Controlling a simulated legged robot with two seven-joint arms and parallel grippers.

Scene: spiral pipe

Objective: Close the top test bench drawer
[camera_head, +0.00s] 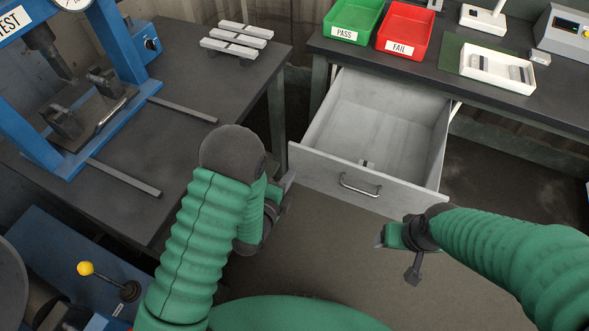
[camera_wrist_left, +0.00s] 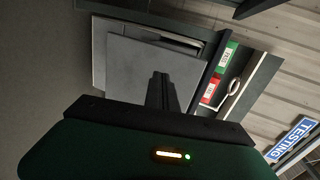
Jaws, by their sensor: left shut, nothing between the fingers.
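The top test bench drawer (camera_head: 390,115) is light grey and pulled far out from under the dark bench on the right. Its inside looks mostly empty, with a small dark detail near the front wall. Its front panel (camera_head: 320,172) carries a metal bar handle (camera_head: 360,187). My left gripper (camera_head: 287,184) is shut and empty, close to the left end of the front panel; I cannot tell whether it touches. In the left wrist view its fingers (camera_wrist_left: 161,92) overlap the grey drawer panel (camera_wrist_left: 135,62). My right gripper (camera_head: 385,236) is below and right of the handle, apart from it; its jaws are unclear.
The bench top (camera_head: 405,68) holds a green PASS bin (camera_head: 352,20), a red FAIL bin (camera_head: 404,28) and a white tray (camera_head: 497,70). A dark table (camera_head: 170,130) with a blue press (camera_head: 105,40) stands left. Open floor lies before the drawer.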

